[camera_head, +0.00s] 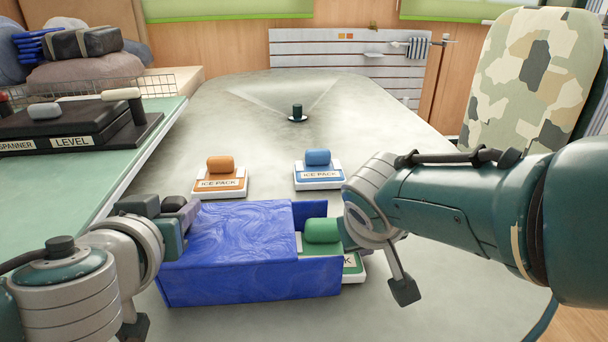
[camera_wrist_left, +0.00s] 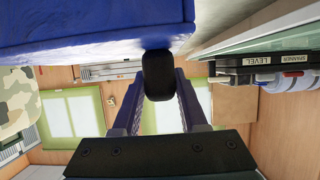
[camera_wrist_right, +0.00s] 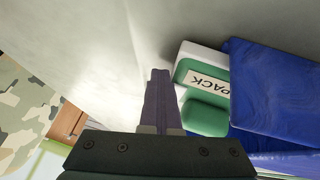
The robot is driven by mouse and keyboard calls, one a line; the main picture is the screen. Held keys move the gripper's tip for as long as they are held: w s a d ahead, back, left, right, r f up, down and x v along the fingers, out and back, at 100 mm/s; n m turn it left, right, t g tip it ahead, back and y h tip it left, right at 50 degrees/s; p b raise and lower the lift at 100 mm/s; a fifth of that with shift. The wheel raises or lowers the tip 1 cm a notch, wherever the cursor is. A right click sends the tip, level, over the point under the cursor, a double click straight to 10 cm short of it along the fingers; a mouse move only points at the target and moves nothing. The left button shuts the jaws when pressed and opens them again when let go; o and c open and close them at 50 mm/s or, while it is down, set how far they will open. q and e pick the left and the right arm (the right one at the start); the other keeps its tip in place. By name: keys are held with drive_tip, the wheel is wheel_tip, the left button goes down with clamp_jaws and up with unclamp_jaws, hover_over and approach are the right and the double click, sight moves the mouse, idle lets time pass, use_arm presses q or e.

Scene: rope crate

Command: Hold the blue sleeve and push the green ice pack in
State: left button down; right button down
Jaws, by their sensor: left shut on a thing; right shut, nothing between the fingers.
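The blue sleeve (camera_head: 245,240) lies on the grey table with its open end to the right. My left gripper (camera_wrist_left: 158,75) is shut on a black handle at the sleeve's left end. The green ice pack (camera_head: 322,231) is at the sleeve's right end, partly inside it; its green block and the end of its label show. In the right wrist view the ice pack (camera_wrist_right: 205,115) sticks out of the sleeve (camera_wrist_right: 275,90). My right gripper (camera_wrist_right: 160,80) is shut and empty, its fingers beside the pack's outer side. Its fingertips are hidden in the head view.
An orange ice pack (camera_head: 220,178) and a blue ice pack (camera_head: 318,170) stand just behind the sleeve. A small black post (camera_head: 297,113) is further back. A green-topped bench (camera_head: 100,165) with a labelled tool tray borders the left. The table's far part is mostly clear.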

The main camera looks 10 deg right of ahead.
drive_tip(key=shift+d, duration=0.6)
idle(0.4)
